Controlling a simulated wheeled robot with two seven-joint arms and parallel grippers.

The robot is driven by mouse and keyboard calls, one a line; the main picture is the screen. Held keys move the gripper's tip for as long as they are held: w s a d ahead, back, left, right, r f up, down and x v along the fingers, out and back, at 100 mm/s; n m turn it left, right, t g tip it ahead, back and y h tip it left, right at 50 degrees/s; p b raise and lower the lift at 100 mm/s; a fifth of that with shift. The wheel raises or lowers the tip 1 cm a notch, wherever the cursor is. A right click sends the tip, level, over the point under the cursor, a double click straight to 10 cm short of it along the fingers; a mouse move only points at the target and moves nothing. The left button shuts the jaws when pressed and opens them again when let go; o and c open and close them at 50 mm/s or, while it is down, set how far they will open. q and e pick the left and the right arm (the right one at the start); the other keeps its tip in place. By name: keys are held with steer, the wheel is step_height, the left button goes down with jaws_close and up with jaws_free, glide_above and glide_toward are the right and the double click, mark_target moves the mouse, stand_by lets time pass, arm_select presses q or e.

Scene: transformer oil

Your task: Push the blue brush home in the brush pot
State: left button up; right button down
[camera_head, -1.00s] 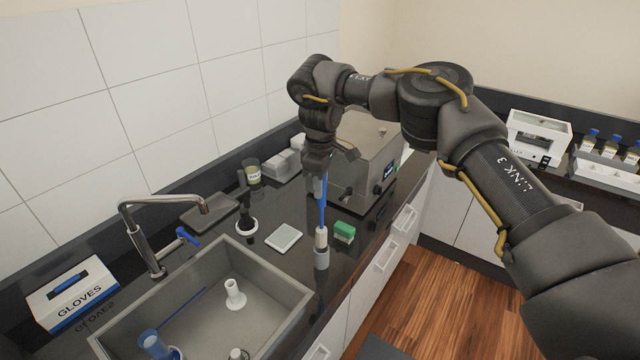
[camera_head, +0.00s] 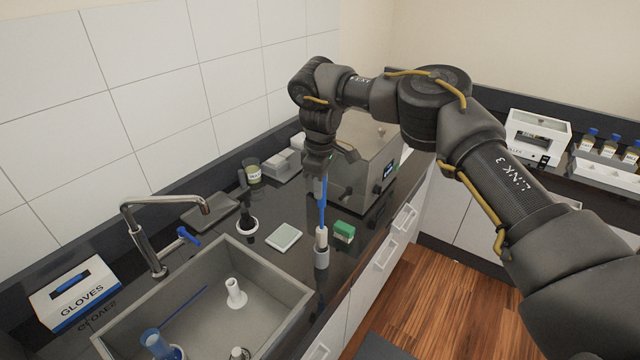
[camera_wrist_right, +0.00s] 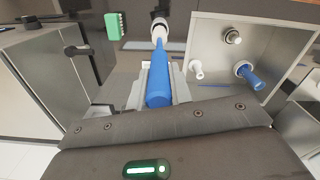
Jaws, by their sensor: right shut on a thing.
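The blue brush (camera_head: 322,210) is held upright, its blue handle in my right gripper (camera_head: 321,180) and its pale head (camera_head: 321,236) pointing down. The head's lower end is at the mouth of the small grey brush pot (camera_head: 321,260), with its upper part showing above the rim. The pot stands near the counter's front edge. In the right wrist view the blue handle (camera_wrist_right: 158,88) lies between the fingers of my right gripper (camera_wrist_right: 158,96), which are shut on it. The pot's inside is hidden. My left gripper is not in view.
A green block (camera_head: 344,231) stands close right of the pot, and a white-topped square pad (camera_head: 283,237) lies to its left. The sink (camera_head: 281,280) is at the front left. A grey metal box (camera_head: 363,170) stands behind the brush.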

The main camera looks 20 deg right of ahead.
steer(key=shift+p, duration=0.3)
stand_by(0.5)
steer(key=b, duration=0.4)
glide_above(320, 227)
steer(key=shift+w+d+f, duration=0.1)
steer(key=shift+f, duration=1.95)
steer(key=shift+w+d+f, duration=0.1)
steer(key=shift+f, duration=1.95)
steer(key=c, duration=1.2)
jaws_free()
steer(key=shift+r, duration=0.1)
step_height(320, 227, up, 11)
steer(key=shift+f+b, duration=0.15)
steer(key=shift+b, duration=0.6)
